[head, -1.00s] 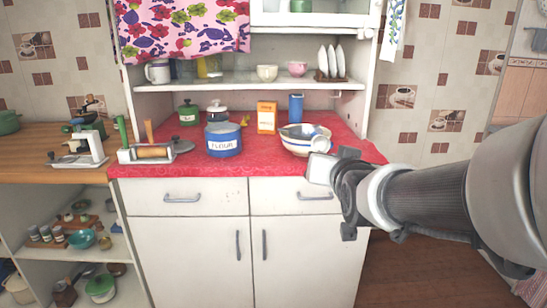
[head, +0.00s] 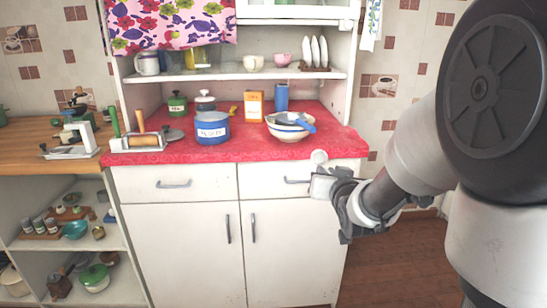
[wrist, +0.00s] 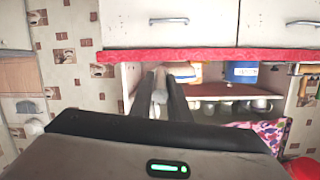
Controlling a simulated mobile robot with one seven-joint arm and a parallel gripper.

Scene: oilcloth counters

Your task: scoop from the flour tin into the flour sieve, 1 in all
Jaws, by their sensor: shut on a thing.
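The blue flour tin (head: 212,128) stands upright on the red counter, its label facing me. I cannot tell its contents. To its right is a cream bowl (head: 290,132) with a dark band. A blue utensil (head: 296,122) lies across its top; I cannot tell whether it is the sieve. My gripper (head: 338,188) is in front of the counter's right front edge, below and right of the bowl. It is shut on a pale thing (head: 322,186), perhaps the scoop. In the wrist view a pale thing (wrist: 160,84) shows between the fingers (wrist: 158,105).
An orange box (head: 254,106) and a blue cylinder (head: 281,97) stand behind. Drawers and doors are below. A shelf (head: 230,75) overhangs the counter's back.

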